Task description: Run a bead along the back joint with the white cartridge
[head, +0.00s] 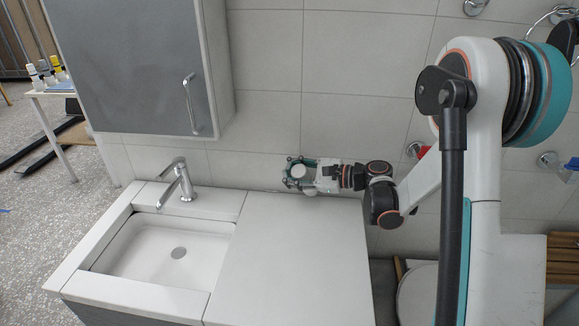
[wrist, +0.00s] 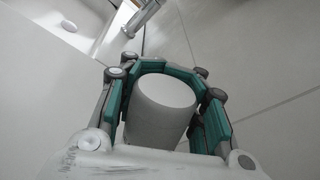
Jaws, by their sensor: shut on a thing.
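My gripper (head: 298,172) is at the back edge of the countertop, close to the tiled wall, right of the tap. In the wrist view my gripper (wrist: 165,80) is shut with its teal fingers around the white cartridge (wrist: 160,105), whose round end faces the camera. The cartridge (head: 298,171) shows small between the fingers in the head view. The back joint (head: 262,191) runs where the counter meets the wall. The cartridge's far end and tip are hidden, so I cannot tell whether it touches the joint. No bead can be made out.
A white basin (head: 150,255) with a chrome tap (head: 178,183) is to the left. A grey cabinet (head: 135,65) hangs above it. The countertop (head: 295,260) is bare. A side table (head: 55,90) with several bottles stands far left.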

